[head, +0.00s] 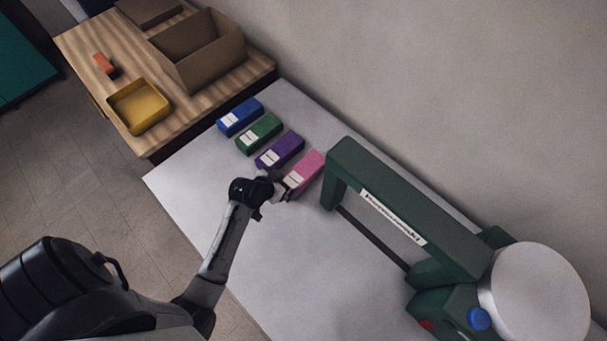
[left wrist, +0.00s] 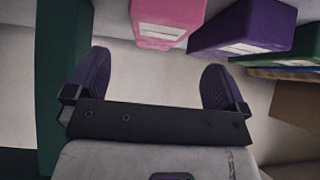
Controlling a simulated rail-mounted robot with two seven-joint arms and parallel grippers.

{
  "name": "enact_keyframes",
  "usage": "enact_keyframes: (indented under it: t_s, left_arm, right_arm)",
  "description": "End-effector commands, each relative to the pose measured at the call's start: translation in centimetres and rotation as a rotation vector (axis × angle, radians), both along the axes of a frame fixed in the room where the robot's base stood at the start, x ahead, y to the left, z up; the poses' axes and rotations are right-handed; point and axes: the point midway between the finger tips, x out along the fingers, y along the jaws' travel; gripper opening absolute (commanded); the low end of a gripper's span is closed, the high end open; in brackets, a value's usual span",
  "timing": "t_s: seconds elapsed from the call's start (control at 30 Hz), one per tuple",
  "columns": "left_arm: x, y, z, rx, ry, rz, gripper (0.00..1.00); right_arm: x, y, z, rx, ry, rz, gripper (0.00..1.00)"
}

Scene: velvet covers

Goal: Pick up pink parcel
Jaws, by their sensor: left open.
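The pink parcel (head: 305,171) lies on the grey table at the right end of a row of parcels, beside the green machine. It has a white label on its near end. My left gripper (head: 279,187) is at the near end of the pink parcel and hides a little of it. In the left wrist view, the pink parcel (left wrist: 168,22) is beyond the open fingers (left wrist: 152,82), and nothing is between them. The purple parcel (left wrist: 242,28) is beyond the right finger in that view. My right gripper is not in view.
Purple (head: 280,149), green (head: 259,132) and blue (head: 240,117) parcels lie left of the pink one. The green machine (head: 400,215) stands close on its right. A wooden table (head: 95,62) holds a cardboard box (head: 215,65) and yellow tray (head: 139,106). The near grey tabletop (head: 285,265) is clear.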

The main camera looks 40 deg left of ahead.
Motion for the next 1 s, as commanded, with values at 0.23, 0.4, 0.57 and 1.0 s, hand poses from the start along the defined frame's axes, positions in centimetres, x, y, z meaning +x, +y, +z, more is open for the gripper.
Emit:
enact_keyframes:
  t_s: [0.23, 0.4, 0.57, 1.0]
  left_arm:
    - [1.8, -0.1, -1.8, -0.001, 0.000, 0.001, 1.00]
    - [2.3, -0.2, -2.2, -0.001, -0.001, 0.001, 1.00]
    - [4.0, -0.3, -3.4, -0.004, 0.000, 0.001, 1.00]
    - [6.0, -0.4, -5.3, -0.001, 0.001, 0.001, 1.00]
  right_arm:
    - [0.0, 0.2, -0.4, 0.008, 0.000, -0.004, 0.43]
    - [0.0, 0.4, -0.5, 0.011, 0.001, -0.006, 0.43]
    - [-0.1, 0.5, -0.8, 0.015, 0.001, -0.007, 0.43]
    - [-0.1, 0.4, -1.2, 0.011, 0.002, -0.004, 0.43]
